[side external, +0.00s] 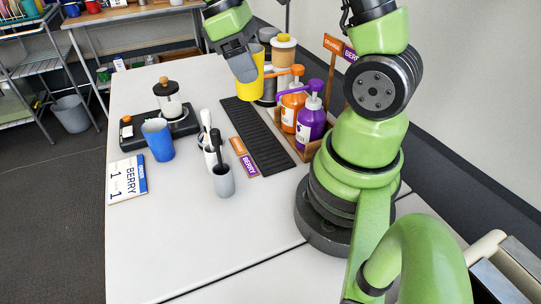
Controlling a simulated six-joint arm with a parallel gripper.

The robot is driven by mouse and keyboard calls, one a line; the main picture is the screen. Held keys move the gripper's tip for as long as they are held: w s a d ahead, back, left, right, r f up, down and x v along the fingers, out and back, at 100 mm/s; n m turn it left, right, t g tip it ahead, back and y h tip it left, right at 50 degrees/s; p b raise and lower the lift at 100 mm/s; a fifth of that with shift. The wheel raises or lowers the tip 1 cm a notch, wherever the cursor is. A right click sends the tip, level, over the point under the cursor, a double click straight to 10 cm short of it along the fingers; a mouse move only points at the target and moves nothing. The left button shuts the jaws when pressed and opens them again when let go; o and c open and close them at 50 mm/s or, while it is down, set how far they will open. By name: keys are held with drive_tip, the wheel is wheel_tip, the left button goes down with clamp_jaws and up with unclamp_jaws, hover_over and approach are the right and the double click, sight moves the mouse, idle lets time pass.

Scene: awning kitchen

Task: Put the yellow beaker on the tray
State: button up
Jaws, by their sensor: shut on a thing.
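The yellow beaker (251,66) is upright at the upper middle of the side external view. My gripper (243,57) is shut on it, with the jaws at its near left side. The beaker appears to be over the far end of the black ribbed tray (257,136), a long narrow strip on the table. I cannot tell whether its base touches anything. The visible part of the tray is bare.
A wooden rack with an orange pump bottle (293,105) and a purple pump bottle (311,122) stands right of the tray. A blue cup (158,140), a glass press (169,100) on a black scale and a grey cup (223,180) stand left. The front table is clear.

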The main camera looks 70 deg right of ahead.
wheel_tip(320, 180, down, 14)
drive_tip(key=shift+s+f, duration=0.1)
drive_tip(key=shift+s, duration=0.15)
drive_tip(key=shift+s+d, duration=0.2)
drive_tip(key=shift+s, duration=1.65)
drive_tip(key=shift+w+f, duration=0.1)
drive_tip(key=shift+f, duration=0.45)
drive_tip(key=o, duration=0.9)
drive_tip(key=shift+f, duration=0.15)
drive_tip(key=shift+o, duration=0.2)
